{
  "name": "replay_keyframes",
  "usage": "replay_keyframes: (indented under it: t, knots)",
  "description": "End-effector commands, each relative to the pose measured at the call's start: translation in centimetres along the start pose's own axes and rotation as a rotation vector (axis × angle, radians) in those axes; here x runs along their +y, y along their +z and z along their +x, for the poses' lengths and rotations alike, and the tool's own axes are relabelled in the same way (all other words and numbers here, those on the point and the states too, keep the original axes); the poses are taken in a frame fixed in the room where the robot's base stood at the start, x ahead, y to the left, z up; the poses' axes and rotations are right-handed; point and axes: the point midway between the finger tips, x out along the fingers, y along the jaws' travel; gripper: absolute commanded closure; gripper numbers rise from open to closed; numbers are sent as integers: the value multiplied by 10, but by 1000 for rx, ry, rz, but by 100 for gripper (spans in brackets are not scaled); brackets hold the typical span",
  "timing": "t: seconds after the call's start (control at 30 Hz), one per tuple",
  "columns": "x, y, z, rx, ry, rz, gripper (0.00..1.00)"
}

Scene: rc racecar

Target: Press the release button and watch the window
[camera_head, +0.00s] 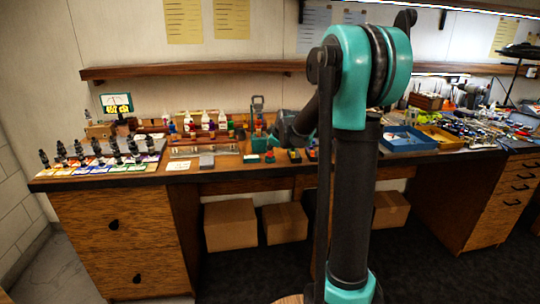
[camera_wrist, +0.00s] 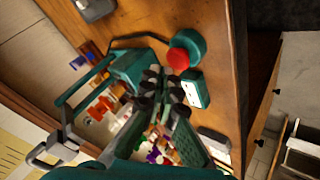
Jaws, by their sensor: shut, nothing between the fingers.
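A red button on a round green base (camera_wrist: 178,58) sits on the workbench in the wrist view; it also shows small in the head view (camera_head: 270,156). Beside it lies a small green box with a white face and dark marks (camera_wrist: 195,88), possibly the window. A larger green device (camera_wrist: 128,68) with side arms and a grey loop (camera_head: 257,101) stands behind them, with a dark cable beside the button. My gripper (camera_wrist: 163,88) is shut and empty, its dark fingertips overlapping the device and beside the white-faced box in view. Contact cannot be told.
The workbench's front edge (camera_wrist: 238,75) runs close to the button and box. A grey block (camera_head: 207,160) lies to the left. Bottles (camera_head: 205,122) and small coloured items stand behind. A blue tray (camera_head: 402,140) and clutter fill the right side.

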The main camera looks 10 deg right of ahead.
Motion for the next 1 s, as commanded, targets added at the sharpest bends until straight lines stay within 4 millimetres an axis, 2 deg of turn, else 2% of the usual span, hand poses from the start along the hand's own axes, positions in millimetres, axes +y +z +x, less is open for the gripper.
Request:
replay_keyframes:
  t: [1.0]
  knots:
    - [-6,6,8,0,0,0,100]
